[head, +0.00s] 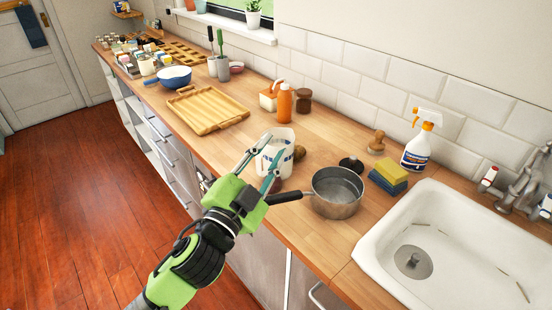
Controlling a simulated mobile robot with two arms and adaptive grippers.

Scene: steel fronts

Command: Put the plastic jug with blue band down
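The white plastic jug with blue band (289,160) is upright at the front part of the wooden counter, left of the steel pot. My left gripper (273,151) comes from the lower left, with its fingers on either side of the jug and the jug's white wall between them. It looks shut on the jug. The fingers hide part of the jug, and I cannot tell whether its base touches the counter. My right gripper is not in view.
A steel saucepan (337,197) stands close right of the jug, its handle pointing toward my gripper. A brown round fruit (299,152) lies just behind the jug. A wooden tray (206,110) lies to the left. Sponges (389,176) and a sink (374,243) are to the right.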

